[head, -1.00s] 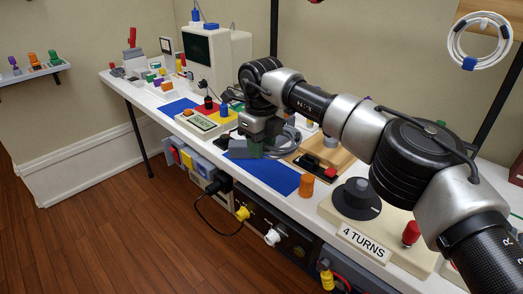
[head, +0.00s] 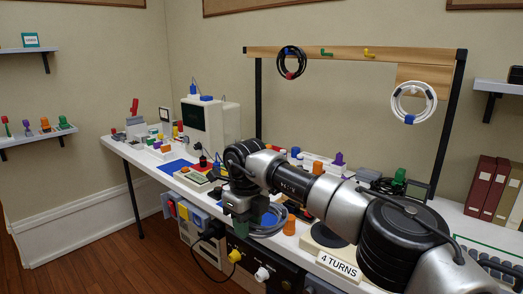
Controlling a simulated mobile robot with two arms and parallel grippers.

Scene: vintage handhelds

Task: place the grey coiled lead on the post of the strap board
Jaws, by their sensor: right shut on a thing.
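My right gripper (head: 241,226) is shut on the grey coiled lead (head: 270,230), above the front part of the white table. My right arm comes in from the lower right and covers much of the table behind the lead. I cannot tell for sure which thing is the strap board; the wooden base seen on the table earlier is now mostly hidden by my arm. My left gripper is not in view.
A wooden rail (head: 345,55) at the back bears a black coil (head: 291,62), a green hook (head: 326,53) and a yellow hook (head: 369,53). A white coil (head: 413,103) hangs at its right. An orange knob (head: 289,226) and the 4 TURNS dial box (head: 338,265) stand near the lead.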

